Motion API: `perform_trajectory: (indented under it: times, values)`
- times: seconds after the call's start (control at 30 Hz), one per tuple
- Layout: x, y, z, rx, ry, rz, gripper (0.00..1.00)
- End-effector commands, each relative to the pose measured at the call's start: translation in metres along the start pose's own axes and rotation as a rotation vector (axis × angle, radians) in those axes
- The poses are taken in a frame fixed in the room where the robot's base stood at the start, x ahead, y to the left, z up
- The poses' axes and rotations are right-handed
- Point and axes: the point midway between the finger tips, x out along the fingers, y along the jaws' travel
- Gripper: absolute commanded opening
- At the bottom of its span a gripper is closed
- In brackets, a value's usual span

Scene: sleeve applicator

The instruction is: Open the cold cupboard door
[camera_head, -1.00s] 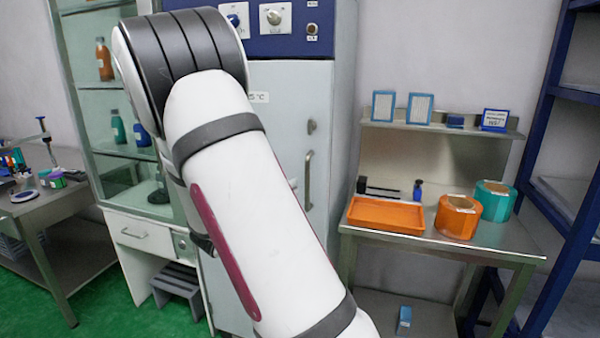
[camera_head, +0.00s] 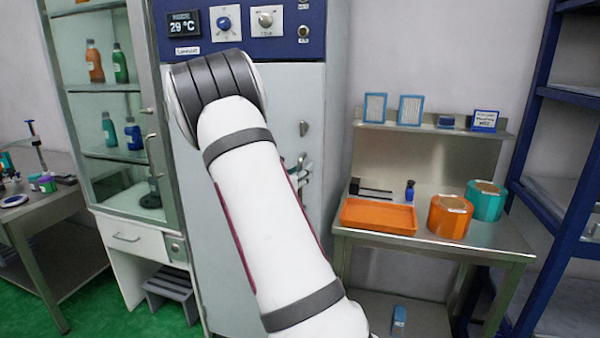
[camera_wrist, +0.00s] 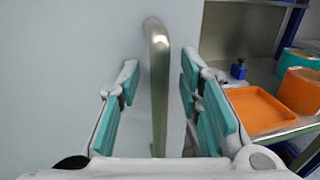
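The cold cupboard (camera_head: 312,95) is a tall pale cabinet with a blue control panel on top. Its door is shut. In the wrist view the flat grey door (camera_wrist: 75,60) fills the left and middle, with a vertical metal bar handle (camera_wrist: 158,85) on it. My gripper (camera_wrist: 160,78) is open, with one teal-padded finger on each side of the handle. Gaps show between the handle and both fingers. In the head view my white arm hides much of the door, and only a bit of my gripper (camera_head: 301,172) shows by the handle.
A steel bench (camera_head: 500,236) stands to the right with an orange tray (camera_head: 378,216), an orange roll (camera_head: 450,216) and a teal roll (camera_head: 487,200). A blue rack (camera_head: 545,120) is at the far right. A glass cabinet (camera_head: 150,110) adjoins the cupboard on the left.

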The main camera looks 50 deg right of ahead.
Motion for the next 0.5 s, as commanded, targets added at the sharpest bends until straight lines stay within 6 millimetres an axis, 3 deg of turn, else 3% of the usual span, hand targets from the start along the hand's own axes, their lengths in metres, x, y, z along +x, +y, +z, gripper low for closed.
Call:
perform_trajectory:
  times: [0.27,0.4,0.5]
  values:
    - [0.0012,0.0002,-0.0001,0.000,0.001,0.001,0.33]
    - [0.0011,0.0002,-0.0001,0.000,0.001,0.001,0.03]
    - [0.0010,0.0002,-0.0001,0.000,0.001,0.001,0.00]
